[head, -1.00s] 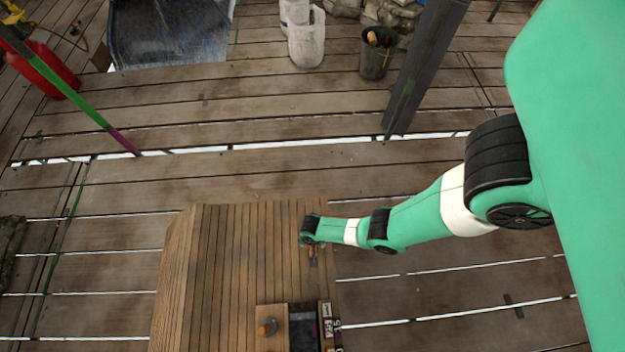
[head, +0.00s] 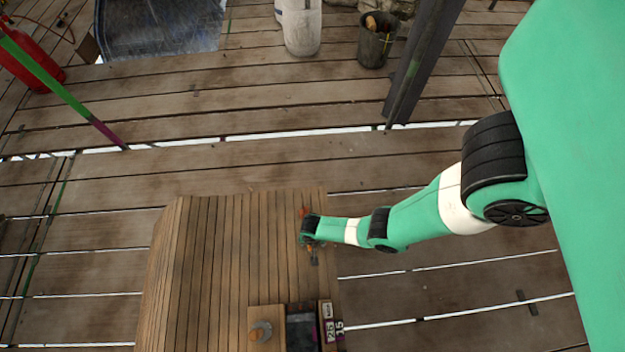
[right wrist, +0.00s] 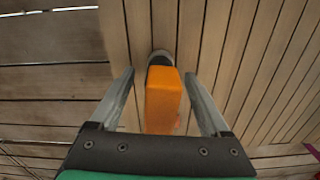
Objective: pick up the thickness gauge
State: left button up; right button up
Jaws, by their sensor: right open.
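An orange block-like thing (right wrist: 163,98) with a dark rounded end is between the open fingers of my right gripper (right wrist: 160,95) in the right wrist view. It looks like the thickness gauge, though I cannot be sure. A gap shows on each side, so neither finger touches it. In the head view my right gripper (head: 313,256) points down over the right part of the slatted wooden top (head: 215,245). A small orange spot (head: 303,212) shows just behind the wrist; the arm hides much of that area. My left gripper is not in view.
A wooden block with a round grey piece (head: 260,331), a dark tray (head: 303,328) and labelled items (head: 331,322) sit at the top's front right. A post (head: 420,65), a bucket (head: 373,42) and a white container (head: 301,28) stand behind. The top's left part is clear.

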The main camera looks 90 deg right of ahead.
grip_shut()
dwell(0.4)
jog(key=shift+r+p, duration=0.55)
jog(key=shift+p, duration=0.15)
notch_tip(320, 180, up, 3)
jog(key=p, duration=0.3)
jog(key=shift+f, duration=0.1)
jog(key=s+a+r+p, duration=0.5)
jog(key=s+r+p, duration=0.4)
jog(key=s, duration=0.4)
jog(key=shift+a+p, duration=0.2)
jog(key=shift+p, duration=0.15)
